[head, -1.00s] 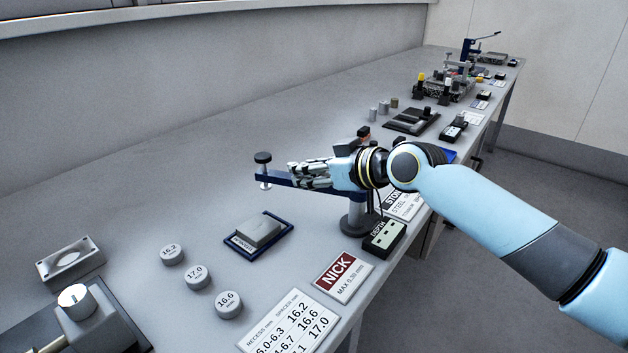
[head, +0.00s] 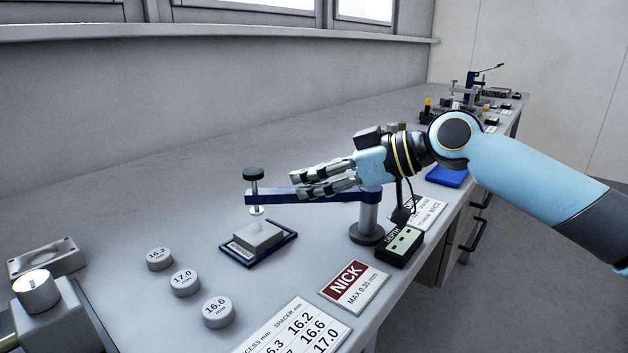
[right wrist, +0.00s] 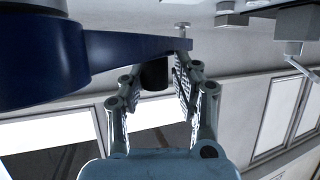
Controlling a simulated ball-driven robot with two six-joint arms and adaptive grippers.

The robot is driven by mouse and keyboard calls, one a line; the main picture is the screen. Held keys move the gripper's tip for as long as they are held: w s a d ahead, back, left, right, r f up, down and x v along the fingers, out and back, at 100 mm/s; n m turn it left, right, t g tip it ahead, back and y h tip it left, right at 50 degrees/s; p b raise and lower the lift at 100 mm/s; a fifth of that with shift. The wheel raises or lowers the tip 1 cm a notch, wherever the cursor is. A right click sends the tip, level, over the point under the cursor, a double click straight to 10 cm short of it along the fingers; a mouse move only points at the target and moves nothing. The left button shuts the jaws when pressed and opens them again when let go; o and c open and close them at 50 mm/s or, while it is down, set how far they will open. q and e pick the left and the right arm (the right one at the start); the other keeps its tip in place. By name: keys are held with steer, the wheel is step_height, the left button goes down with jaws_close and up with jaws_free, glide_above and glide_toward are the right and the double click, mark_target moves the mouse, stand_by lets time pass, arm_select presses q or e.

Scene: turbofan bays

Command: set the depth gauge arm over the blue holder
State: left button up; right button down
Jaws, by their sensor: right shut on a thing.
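The depth gauge arm (head: 272,196) is a dark blue bar on a grey post (head: 367,222). Its free end carries a black knob (head: 253,174) on top and a pale plunger foot (head: 257,210) below. The blue holder (head: 284,246) lies flat on the bench with a grey block (head: 258,236) in it. In the head view the foot shows just above the block's far edge, apart from it. My right gripper (head: 312,183) is shut on the arm between post and tip. The right wrist view shows the blue bar (right wrist: 130,47) and the fingers (right wrist: 160,85) beside it. My left gripper is not in view.
Round spacers (head: 184,282) lie left of the holder. A NICK card (head: 352,288), a spacer chart (head: 295,330) and a black depth readout (head: 400,246) are along the front edge. A grey fixture (head: 50,310) stands at lower left.

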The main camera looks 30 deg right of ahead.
steer(key=shift+f, duration=0.25)
steer(key=c, duration=1.1)
jaws_free()
steer(key=shift+r, duration=0.15)
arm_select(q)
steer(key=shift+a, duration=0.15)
arm_select(e)
steer(key=shift+v, duration=3.65)
